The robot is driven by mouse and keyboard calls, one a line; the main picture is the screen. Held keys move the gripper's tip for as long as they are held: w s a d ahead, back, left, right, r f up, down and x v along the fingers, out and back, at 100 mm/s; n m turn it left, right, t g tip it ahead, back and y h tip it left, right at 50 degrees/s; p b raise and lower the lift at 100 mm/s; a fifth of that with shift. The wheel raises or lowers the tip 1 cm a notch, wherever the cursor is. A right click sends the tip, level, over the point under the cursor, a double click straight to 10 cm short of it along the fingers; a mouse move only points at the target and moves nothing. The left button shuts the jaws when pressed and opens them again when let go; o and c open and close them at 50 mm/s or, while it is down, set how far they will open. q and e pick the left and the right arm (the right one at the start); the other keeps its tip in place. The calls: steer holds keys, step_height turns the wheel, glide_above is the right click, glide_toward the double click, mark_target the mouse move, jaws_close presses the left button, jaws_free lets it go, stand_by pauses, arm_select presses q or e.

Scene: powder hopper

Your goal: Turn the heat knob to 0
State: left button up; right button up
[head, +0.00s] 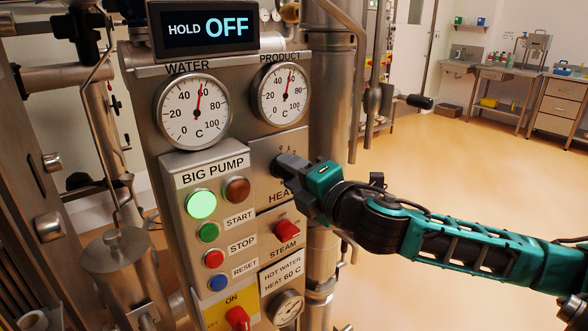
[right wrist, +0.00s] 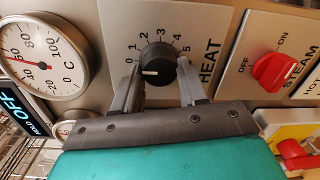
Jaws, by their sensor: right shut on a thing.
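The heat knob (right wrist: 158,66) is a round black knob on the steel HEAT panel (right wrist: 210,35), with a printed scale from 0 to 5 around it. In the right wrist view its white mark points left, close to the 0 end of the scale and a little below the numeral. My right gripper (right wrist: 158,82) is shut on the knob, one finger on each side. My left gripper is not in view.
The red steam switch (head: 287,229) is just below the HEAT panel. The BIG PUMP buttons (head: 208,231) are to the left, with a green lamp (head: 201,204) lit. Water (head: 192,111) and product (head: 284,95) gauges sit above. The display (head: 205,29) reads HOLD OFF. Open floor lies right.

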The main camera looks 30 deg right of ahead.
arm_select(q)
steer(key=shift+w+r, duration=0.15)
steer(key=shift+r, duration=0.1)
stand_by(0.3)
arm_select(e)
steer(key=o, duration=1.1)
steer(key=shift+c, duration=0.2)
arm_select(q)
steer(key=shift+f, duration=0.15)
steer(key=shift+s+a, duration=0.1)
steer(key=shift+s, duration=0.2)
